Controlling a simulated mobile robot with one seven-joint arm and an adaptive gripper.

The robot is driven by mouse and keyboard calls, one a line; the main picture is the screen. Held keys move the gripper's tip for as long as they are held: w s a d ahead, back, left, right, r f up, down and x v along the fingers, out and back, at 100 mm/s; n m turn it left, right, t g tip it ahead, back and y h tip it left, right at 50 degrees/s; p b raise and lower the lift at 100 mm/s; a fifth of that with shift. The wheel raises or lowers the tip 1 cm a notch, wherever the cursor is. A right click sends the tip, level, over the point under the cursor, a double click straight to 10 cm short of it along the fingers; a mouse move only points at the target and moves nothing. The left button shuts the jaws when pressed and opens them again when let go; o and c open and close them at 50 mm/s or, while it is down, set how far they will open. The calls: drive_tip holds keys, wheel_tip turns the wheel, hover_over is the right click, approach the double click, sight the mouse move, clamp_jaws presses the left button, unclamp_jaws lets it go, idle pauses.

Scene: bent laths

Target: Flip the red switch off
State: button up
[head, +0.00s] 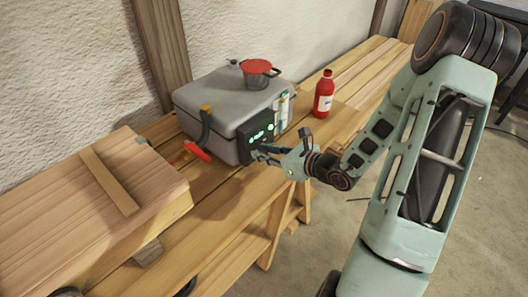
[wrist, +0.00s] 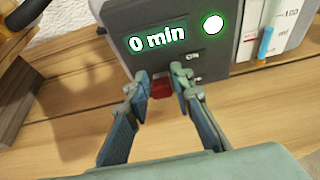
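The red switch (wrist: 163,89) is low on the dark front panel (wrist: 205,62) of a grey machine (head: 215,92). In the wrist view an "ON" label shows to the right of it, and another label below is partly hidden by a finger. My gripper (wrist: 160,80) is open, with one finger on each side of the red switch. I cannot tell whether the fingers touch it. The panel display (wrist: 157,39) reads "0 min" beside a lit white-green round light (wrist: 212,23). In the head view my gripper (head: 256,151) is at the panel, and the switch cannot be made out.
A red-ended tool (head: 197,152) is at the machine's left, and a large wooden box (head: 75,205) lies further left.

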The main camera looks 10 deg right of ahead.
clamp_jaws()
drive_tip(key=shift+f, duration=0.1)
drive_tip(key=f+t+y+b, duration=0.1)
drive_tip(key=b, duration=0.3)
drive_tip(key=shift+s+d+f, duration=0.1)
drive_tip(key=shift+s+d, duration=0.05)
drive_tip(key=f+t+y+b, duration=0.1)
drive_tip(key=t+b, duration=0.1)
drive_tip(key=b, duration=0.2)
drive_tip(key=shift+s+b, duration=0.15)
drive_tip(key=shift+b, duration=0.25)
drive_tip(key=f+t+y+b, duration=0.1)
drive_tip(key=t+y+b, duration=0.1)
drive_tip(key=b, duration=0.4)
drive_tip(key=shift+d+f+t, duration=0.1)
drive_tip(key=shift+f+t, duration=0.1)
drive_tip(key=shift+t, duration=0.3)
drive_tip(key=t+y+b, duration=0.2)
drive_tip(key=b, duration=0.1)
drive_tip(key=shift+f, duration=0.15)
